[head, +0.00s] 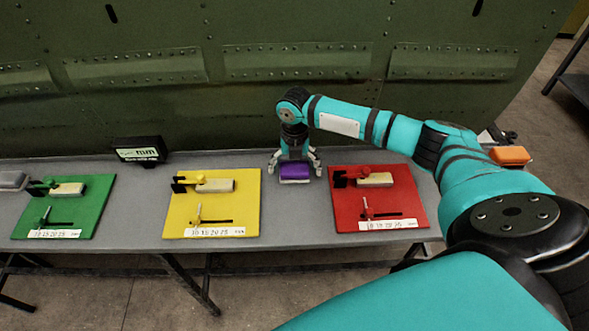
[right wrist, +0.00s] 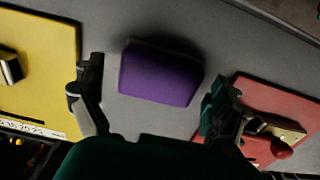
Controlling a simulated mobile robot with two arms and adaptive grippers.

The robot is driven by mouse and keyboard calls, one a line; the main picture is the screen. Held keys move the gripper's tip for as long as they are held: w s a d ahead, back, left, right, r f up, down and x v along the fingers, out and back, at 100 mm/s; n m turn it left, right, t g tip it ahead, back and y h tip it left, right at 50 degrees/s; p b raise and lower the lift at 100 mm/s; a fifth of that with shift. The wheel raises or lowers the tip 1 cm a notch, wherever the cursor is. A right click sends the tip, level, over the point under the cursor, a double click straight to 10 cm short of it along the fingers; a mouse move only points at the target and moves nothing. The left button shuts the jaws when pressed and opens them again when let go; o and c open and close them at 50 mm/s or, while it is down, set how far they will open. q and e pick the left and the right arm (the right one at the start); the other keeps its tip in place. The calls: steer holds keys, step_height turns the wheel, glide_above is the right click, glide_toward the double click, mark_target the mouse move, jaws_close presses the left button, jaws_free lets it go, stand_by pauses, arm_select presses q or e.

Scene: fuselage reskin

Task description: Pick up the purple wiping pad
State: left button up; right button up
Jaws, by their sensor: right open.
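The purple wiping pad (head: 295,171) lies on the grey table between the yellow board and the red board. In the right wrist view the pad (right wrist: 160,75) sits between and a little beyond my fingers, apart from both. My right gripper (head: 295,162) is open and points down over the pad; its two fingers also show in the right wrist view (right wrist: 152,100), one on each side. My left gripper is not in view.
A yellow board (head: 215,216) lies left of the pad, a red board (head: 350,211) close on its right, and a green board (head: 85,213) far left. A small black display (head: 139,150) stands at the back. An orange block (head: 510,156) is at the right. A green riveted panel (head: 220,105) rises behind the table.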

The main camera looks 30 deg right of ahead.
mark_target(294, 167)
steer(key=shift+c, duration=0.3)
steer(key=c, duration=1)
step_height(294, 167, up, 10)
steer(key=shift+b, duration=0.9)
